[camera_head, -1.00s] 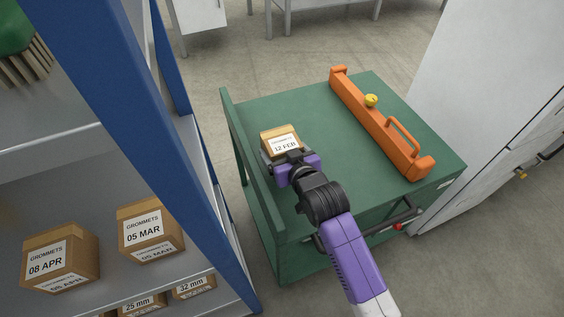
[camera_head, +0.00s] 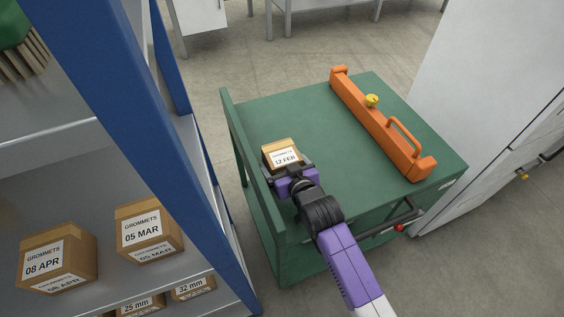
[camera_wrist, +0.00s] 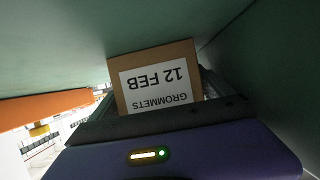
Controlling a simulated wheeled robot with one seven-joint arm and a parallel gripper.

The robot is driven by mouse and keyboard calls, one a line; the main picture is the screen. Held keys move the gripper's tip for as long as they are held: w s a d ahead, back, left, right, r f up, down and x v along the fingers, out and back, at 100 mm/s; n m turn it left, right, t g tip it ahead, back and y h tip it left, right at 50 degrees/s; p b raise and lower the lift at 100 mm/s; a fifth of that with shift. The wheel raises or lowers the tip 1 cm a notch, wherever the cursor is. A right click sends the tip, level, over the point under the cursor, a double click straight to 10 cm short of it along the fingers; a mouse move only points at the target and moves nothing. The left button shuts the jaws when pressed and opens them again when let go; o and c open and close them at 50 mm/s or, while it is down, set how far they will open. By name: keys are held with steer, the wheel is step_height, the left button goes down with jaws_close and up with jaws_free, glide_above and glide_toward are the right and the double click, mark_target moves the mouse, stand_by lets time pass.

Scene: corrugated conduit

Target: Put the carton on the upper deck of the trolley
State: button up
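The carton, a small brown box labelled "GROMMETS 12 FEB" (camera_head: 283,156), is over the left part of the green trolley's upper deck (camera_head: 300,112), close to its raised left side. I cannot tell whether its underside touches the deck. My gripper (camera_head: 289,170) is at the carton's near side, with its fingers on either side of it, shut on it. In the wrist view the carton (camera_wrist: 155,80) sits between the fingers with its label upside down. The lower parts of the fingers are partly hidden.
An orange spirit-level-like bar with a handle (camera_head: 375,125) and a small yellow piece (camera_head: 372,100) lie across the deck's right part. A blue-framed shelf (camera_head: 110,110) at left holds cartons "08 APR" (camera_head: 55,258) and "05 MAR" (camera_head: 148,230). A white cabinet (camera_head: 490,100) stands at right.

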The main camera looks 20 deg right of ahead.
steer(key=shift+r, duration=0.25)
steer(key=v, duration=1.1)
steer(key=shift+s+p, duration=0.35)
steer(key=shift+p, duration=0.05)
steer(key=shift+s+r, duration=0.1)
steer(key=shift+r, duration=0.05)
